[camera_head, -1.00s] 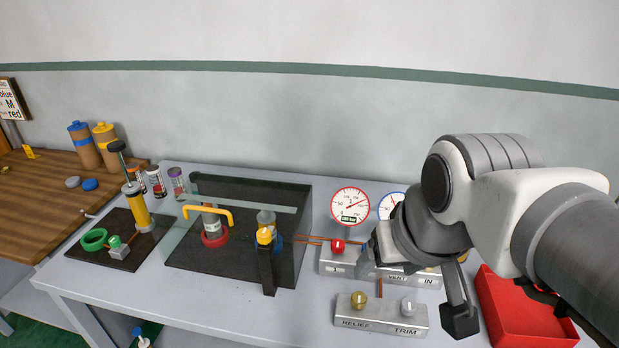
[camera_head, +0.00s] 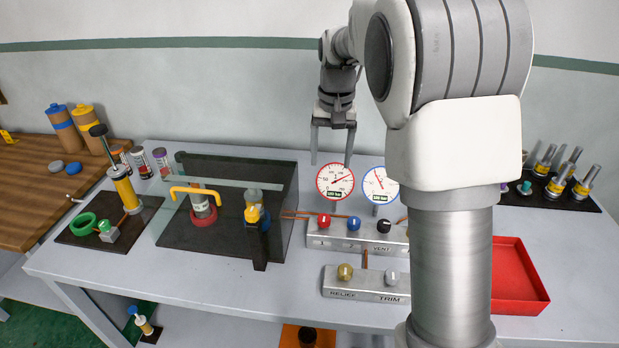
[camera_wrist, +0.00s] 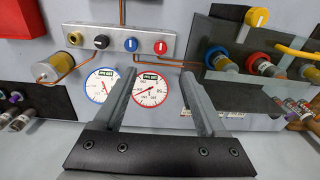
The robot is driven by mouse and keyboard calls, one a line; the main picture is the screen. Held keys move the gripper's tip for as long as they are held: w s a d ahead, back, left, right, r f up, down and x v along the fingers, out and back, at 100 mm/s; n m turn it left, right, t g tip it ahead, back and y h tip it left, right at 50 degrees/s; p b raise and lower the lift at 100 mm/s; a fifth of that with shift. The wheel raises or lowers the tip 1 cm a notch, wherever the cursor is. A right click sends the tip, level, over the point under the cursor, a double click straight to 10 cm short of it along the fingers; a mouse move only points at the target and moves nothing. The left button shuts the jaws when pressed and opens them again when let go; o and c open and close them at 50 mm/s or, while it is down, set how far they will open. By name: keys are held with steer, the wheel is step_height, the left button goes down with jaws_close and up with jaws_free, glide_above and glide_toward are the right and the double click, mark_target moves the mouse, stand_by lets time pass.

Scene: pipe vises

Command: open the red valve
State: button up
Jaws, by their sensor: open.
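The red valve is a small red knob (camera_head: 324,220) at the left end of a grey manifold block (camera_head: 352,243), beside a blue knob (camera_head: 354,223) and a black knob (camera_head: 384,226). In the wrist view the red knob (camera_wrist: 160,47) is at the right end of the block, beyond the fingertips. My gripper (camera_head: 331,158) is open and empty, pointing down, above and behind the block near the red-rimmed gauge (camera_head: 335,182). In the wrist view my gripper (camera_wrist: 163,84) has its two fingers spread with the red-rimmed gauge between them.
A blue-rimmed gauge (camera_head: 380,186) stands beside the red one. A front block (camera_head: 366,285) carries brass and grey knobs. A dark vise tray (camera_head: 285,215) with a yellow handle (camera_head: 201,190) is to the left. A red bin (camera_head: 520,280) is to the right.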

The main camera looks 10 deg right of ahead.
mark_target(324, 218)
steer(key=shift+g, duration=0.4)
steer(key=w+f, duration=0.1)
steer(key=f, duration=0.6)
steer(key=w+f, duration=0.1)
steer(key=f, duration=0.6)
steer(key=w+f, duration=0.1)
steer(key=f, duration=0.6)
steer(key=shift+w+a, duration=0.1)
jaws_close()
